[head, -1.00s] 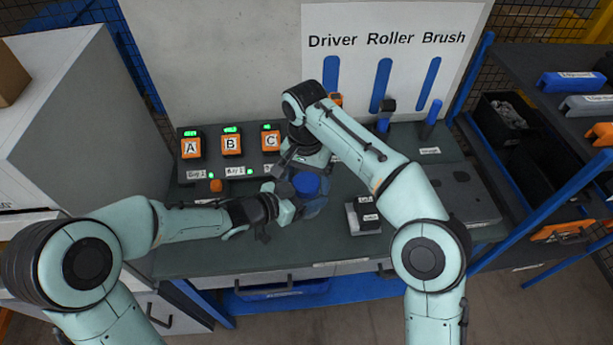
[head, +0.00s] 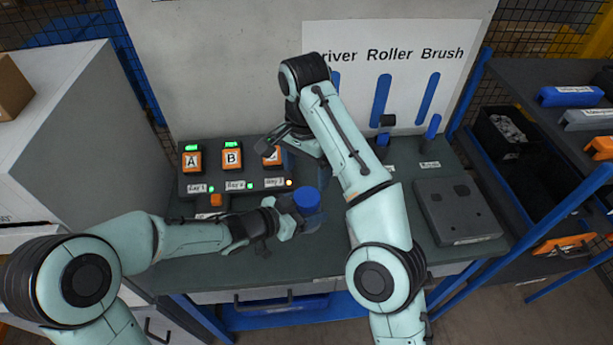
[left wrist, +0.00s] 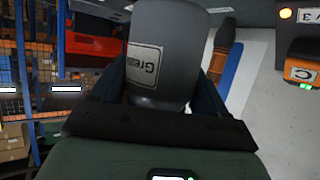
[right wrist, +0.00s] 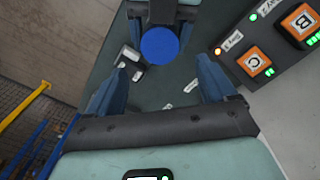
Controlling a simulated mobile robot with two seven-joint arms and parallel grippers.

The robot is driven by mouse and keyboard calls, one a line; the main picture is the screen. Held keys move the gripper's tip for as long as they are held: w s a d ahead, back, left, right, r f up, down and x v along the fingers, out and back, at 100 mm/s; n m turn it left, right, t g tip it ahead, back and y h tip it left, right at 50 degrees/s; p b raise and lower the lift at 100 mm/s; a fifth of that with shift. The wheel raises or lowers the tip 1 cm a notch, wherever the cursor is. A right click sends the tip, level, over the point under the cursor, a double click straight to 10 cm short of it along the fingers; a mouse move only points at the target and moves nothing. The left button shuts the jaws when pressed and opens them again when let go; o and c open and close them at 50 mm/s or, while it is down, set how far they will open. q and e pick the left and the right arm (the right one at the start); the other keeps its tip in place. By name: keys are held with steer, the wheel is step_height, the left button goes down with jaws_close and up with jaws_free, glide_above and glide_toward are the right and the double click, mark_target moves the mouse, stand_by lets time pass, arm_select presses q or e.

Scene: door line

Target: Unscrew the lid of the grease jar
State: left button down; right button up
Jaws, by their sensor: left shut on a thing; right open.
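The grease jar is a dark grey cylinder with a white label (left wrist: 145,63) in the left wrist view. Its round blue lid (head: 306,198) shows in the head view and from above in the right wrist view (right wrist: 160,45). The lid appears to sit on the jar. My left gripper (head: 290,215) is shut on the jar's body and holds it over the bench. My right gripper (head: 290,155) is open and empty, up and to the left of the lid in the head view. In the right wrist view the lid lies beyond its open fingers (right wrist: 160,85), not between them.
A bay panel with orange modules A (head: 192,160), B (head: 231,158) and C stands behind the jar on the bench (head: 210,268). A grey case (head: 458,210) lies at the right. The bench front is clear. Shelving (head: 560,160) stands at far right.

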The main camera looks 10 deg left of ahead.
mark_target(307, 196)
steer(key=shift+w+d+f, duration=0.1)
steer(key=shift+f, duration=3.85)
steer(key=c, duration=1.1)
steer(key=shift+n, duration=1.5)
steer(key=o, duration=1.2)
